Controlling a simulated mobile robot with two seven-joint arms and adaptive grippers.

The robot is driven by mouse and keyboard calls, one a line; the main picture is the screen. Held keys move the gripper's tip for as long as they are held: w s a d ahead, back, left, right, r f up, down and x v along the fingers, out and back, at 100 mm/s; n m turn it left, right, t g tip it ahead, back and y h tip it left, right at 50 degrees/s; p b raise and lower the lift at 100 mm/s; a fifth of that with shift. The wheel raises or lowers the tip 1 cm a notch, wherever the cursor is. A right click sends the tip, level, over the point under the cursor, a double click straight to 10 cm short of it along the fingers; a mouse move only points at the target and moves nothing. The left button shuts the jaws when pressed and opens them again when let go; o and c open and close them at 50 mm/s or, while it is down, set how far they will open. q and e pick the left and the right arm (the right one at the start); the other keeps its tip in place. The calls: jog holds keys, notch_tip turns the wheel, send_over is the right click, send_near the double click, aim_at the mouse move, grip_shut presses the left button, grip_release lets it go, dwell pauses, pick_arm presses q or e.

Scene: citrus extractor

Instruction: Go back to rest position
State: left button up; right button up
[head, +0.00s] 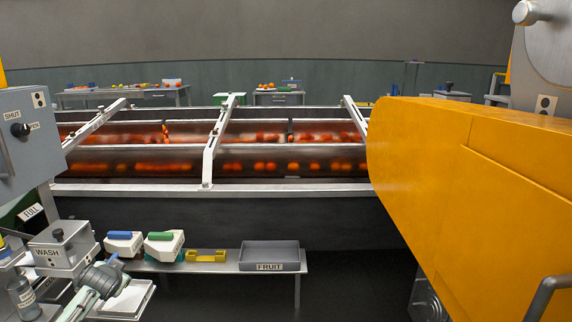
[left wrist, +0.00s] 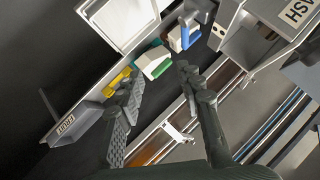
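My left gripper (head: 110,272) is low at the left of the head view, beside the grey box marked WASH (head: 62,248) and above a white tray (head: 130,300). In the left wrist view its two dark fingers (left wrist: 160,82) are spread apart with nothing held between them. A white box with a green top (left wrist: 153,64) shows beyond the gap, apart from the fingers. My right gripper is not in either view.
A low bench holds white boxes with blue (head: 122,242) and green tops (head: 163,246), a yellow item (head: 206,256) and a grey FRUIT tray (head: 269,257). A large yellow housing (head: 470,190) fills the right. A metal trough (head: 250,187) with oranges lies behind. Dark floor is open right of the bench.

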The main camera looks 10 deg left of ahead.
pick_arm(q)
jog(key=s+d+f+g+h, duration=0.1)
jog(key=s+d+f, duration=0.3)
jog(key=f, duration=0.2)
jog(key=s+d+f+g+h, duration=0.1)
jog(key=s+d+f, duration=0.25)
jog(key=f, duration=0.35)
jog(key=s+d+f+g+h, duration=0.1)
jog(key=s+d+f, duration=0.4)
jog(key=s, duration=0.5)
jog(key=s+d+f+g+h, duration=0.1)
jog(key=s+d+f+g, duration=0.1)
jog(key=s+d+f, duration=0.4)
jog(key=s+d+f+g+h, duration=0.1)
jog(key=s+d+f, duration=0.5)
jog(key=s, duration=1)
notch_tip(320, 180, down, 3)
jog(key=shift+r+g, duration=0.1)
jog(key=shift+g, duration=0.4)
